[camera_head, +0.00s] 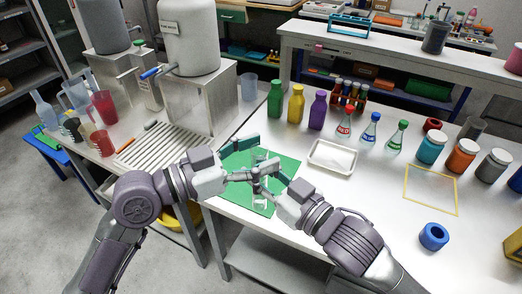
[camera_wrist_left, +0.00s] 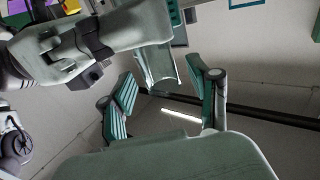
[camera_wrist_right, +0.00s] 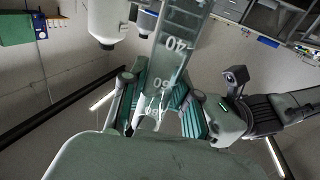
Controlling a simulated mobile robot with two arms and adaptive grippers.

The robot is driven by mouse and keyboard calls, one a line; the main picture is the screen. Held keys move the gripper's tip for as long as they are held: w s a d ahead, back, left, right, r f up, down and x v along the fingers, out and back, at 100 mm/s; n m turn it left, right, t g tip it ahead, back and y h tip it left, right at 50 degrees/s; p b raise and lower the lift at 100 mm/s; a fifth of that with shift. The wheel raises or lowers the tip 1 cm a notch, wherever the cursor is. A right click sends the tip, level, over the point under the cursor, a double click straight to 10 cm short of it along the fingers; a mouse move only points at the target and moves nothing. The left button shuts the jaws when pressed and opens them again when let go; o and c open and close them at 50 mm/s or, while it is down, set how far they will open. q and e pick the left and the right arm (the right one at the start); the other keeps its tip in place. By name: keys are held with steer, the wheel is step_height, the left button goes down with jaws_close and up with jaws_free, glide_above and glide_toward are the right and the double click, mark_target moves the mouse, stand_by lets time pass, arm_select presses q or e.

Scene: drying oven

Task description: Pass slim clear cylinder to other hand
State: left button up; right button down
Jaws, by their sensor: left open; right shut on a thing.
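The slim clear cylinder (camera_wrist_right: 172,50), with white numbers on its wall, is held between the fingers of my right gripper (camera_wrist_right: 158,100) in the right wrist view. In the left wrist view, one end of the cylinder (camera_wrist_left: 159,68) shows between the fingertips of my left gripper (camera_wrist_left: 161,76). The left fingers are open, with visible gaps to the cylinder. In the head view both grippers meet above the green mat (camera_head: 233,160), and the cylinder is mostly hidden by the fingers.
A white tray (camera_head: 332,157) lies right of the mat. Purple (camera_head: 317,111), yellow (camera_head: 296,104) and green (camera_head: 275,99) bottles stand behind. Small flasks and lidded jars stand farther right. A blue ring-like holder (camera_head: 433,237) and a yellow frame (camera_head: 430,190) are at the right.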

arm_select(q)
steer(key=shift+w+d, duration=0.15)
steer(key=shift+d, duration=0.3)
steer(key=c, duration=1.1)
jaws_close()
arm_select(e)
steer(key=c, duration=0.8)
jaws_free()
